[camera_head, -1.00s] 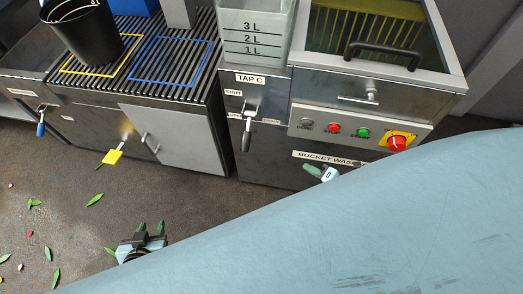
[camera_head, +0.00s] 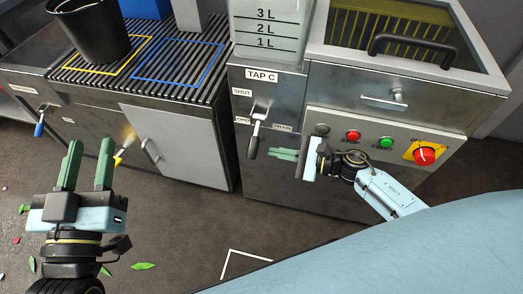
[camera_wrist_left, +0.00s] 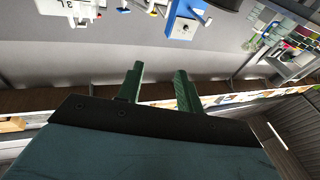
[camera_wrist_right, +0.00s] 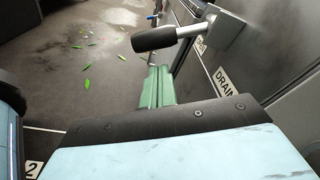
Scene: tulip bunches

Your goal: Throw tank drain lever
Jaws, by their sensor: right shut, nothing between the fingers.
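The TAP C lever (camera_head: 253,145) has a black handle hanging down and slightly left from a metal pivot below the clear tank (camera_head: 265,45). The DRAIN label (camera_head: 283,127) is right of it, and the SHUT and OPEN labels are to its left. My right gripper (camera_head: 275,154) is shut and empty, its fingertips just right of the handle's lower end. In the right wrist view the handle (camera_wrist_right: 168,38) lies beyond the shut fingers, and I cannot tell if they touch. My left gripper (camera_head: 88,160) is open and empty at the left, above the floor.
A button panel with a red knob (camera_head: 425,154) is right of the lever. A black bucket (camera_head: 92,30) stands on the slatted counter (camera_head: 195,75) at the left. A yellow lever (camera_head: 121,154) and a blue lever (camera_head: 39,126) hang on that counter's front.

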